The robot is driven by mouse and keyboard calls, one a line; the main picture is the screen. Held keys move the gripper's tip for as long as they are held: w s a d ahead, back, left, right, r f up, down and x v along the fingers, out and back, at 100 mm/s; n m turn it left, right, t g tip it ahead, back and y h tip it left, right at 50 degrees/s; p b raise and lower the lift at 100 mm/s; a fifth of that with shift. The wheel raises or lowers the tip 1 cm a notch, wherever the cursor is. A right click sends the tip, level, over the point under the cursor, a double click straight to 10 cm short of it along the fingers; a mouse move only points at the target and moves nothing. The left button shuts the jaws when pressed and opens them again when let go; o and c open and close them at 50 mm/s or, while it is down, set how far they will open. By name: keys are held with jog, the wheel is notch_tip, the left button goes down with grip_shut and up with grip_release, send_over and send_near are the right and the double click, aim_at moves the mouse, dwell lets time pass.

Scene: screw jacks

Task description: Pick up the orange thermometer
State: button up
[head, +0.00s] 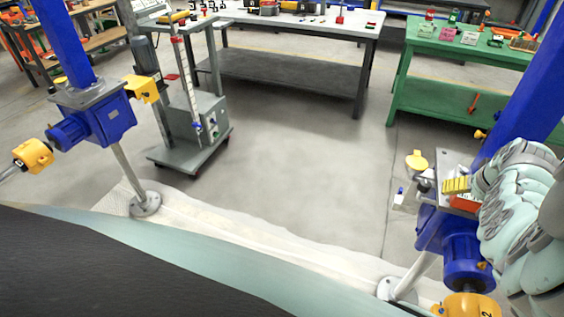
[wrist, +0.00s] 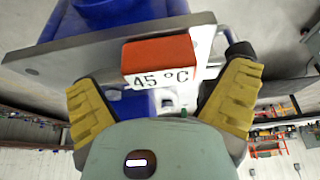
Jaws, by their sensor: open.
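The orange thermometer (wrist: 158,55) is a small block with a white "45 °C" display on its near face. It sits at the edge of a grey metal plate (wrist: 50,62) on the blue screw jack. In the head view the thermometer (head: 464,203) shows as a small orange-red patch on the right jack, partly hidden by my gripper (head: 457,186). My gripper (wrist: 163,78) is open in the wrist view. Its yellow ridged fingers stand to the left and right of the thermometer, with gaps on both sides. I cannot tell whether its fingertips touch the plate.
The right jack's blue column (head: 524,95) rises close to my arm. Another blue jack (head: 95,115) stands at the left. A grey wheeled cart (head: 190,135), a grey workbench (head: 290,75) and a green bench (head: 460,95) stand farther back. The middle floor is clear.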

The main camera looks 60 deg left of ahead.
jog(key=shift+x, duration=0.9)
jog(key=c, duration=1.2)
jog(key=shift+c, duration=0.2)
jog(key=shift+r, duration=0.2)
